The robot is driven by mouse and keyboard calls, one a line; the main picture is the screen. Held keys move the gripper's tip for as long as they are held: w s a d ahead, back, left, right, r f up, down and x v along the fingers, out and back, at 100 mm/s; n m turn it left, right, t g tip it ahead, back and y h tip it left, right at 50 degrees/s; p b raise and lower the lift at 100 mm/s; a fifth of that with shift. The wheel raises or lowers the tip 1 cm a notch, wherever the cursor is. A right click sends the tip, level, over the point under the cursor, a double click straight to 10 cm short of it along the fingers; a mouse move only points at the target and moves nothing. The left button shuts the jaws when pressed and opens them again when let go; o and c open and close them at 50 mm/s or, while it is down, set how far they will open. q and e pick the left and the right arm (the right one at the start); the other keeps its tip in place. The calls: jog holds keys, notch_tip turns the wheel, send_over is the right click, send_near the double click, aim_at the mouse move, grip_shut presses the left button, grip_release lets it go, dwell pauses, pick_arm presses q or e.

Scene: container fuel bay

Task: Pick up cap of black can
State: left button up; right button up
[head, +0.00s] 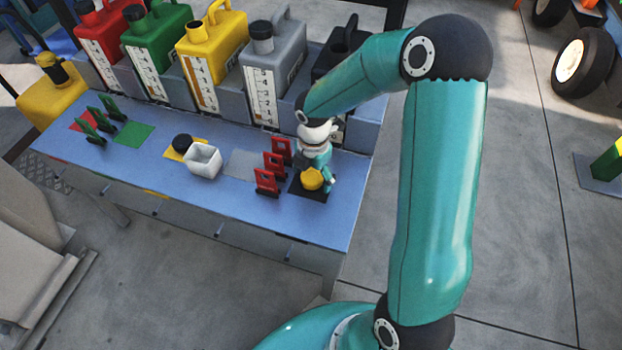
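The black can (330,66) stands at the right end of the row at the back of the blue bench, partly hidden behind my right arm. I cannot tell whether its neck (338,47) is capped. A round black cap (182,142) lies on the yellow mat, left of a white open box. My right gripper (314,176) points down over the black mat at the bench's right end. A rounded yellow piece (312,180) shows at its fingers; I cannot tell whether it is held. The finger opening is too small to make out. My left gripper is out of view.
Red (103,38), green (157,42), yellow (211,48) and grey (275,68) cans fill the back row. Red upright plates (272,172) stand just left of my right gripper. The white box (204,161) stands mid-bench. The front edge is mostly clear.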

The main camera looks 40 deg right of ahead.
jog(key=c, duration=0.9)
jog(key=shift+o, duration=0.2)
jog(key=shift+r, duration=0.15)
